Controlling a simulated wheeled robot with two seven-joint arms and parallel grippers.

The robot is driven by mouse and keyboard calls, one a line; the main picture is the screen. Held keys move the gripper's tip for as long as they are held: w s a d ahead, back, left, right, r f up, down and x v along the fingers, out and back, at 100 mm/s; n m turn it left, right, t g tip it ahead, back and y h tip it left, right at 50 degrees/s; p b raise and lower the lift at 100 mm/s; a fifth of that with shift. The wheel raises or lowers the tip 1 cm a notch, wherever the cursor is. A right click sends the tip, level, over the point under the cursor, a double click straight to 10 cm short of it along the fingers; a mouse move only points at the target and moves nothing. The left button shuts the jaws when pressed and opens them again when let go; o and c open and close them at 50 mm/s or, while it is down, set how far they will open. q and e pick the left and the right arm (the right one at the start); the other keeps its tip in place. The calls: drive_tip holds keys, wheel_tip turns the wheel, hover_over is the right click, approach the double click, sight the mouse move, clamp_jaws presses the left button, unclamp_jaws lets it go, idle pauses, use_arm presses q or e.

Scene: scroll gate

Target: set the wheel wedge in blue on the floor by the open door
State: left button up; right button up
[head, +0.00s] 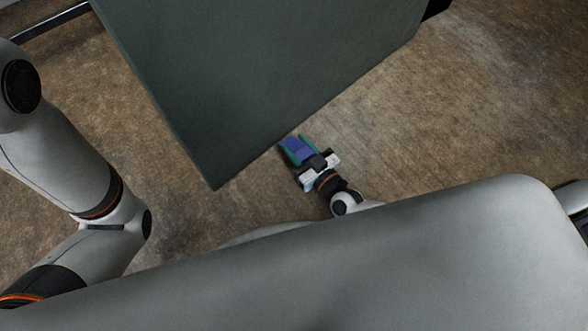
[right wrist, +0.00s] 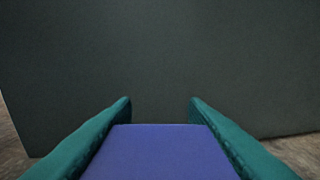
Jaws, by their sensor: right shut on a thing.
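The blue wheel wedge (head: 298,150) is between the green fingers of my right gripper (head: 297,149), low over the brown floor. The right gripper is shut on it. In the right wrist view the wedge's flat blue top (right wrist: 160,150) fills the space between the two fingers (right wrist: 160,103). The dark grey-green door (head: 260,75) stands just beyond the wedge, and its face (right wrist: 160,60) fills most of the right wrist view. I cannot tell whether the wedge touches the floor or the door. My left gripper is not in view; only my left arm shows at the left.
The brown floor (head: 480,100) is clear to the right of the door and wedge. More bare floor lies left of the door. A dark bar with a metal rail (head: 50,20) runs along the top left. My own grey body covers the bottom of the head view.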

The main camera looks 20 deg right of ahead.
wheel_tip(320, 180, down, 10)
drive_tip(key=b, duration=0.9)
drive_tip(key=shift+r, duration=0.1)
drive_tip(key=o, duration=1.2)
drive_tip(key=shift+c, duration=0.2)
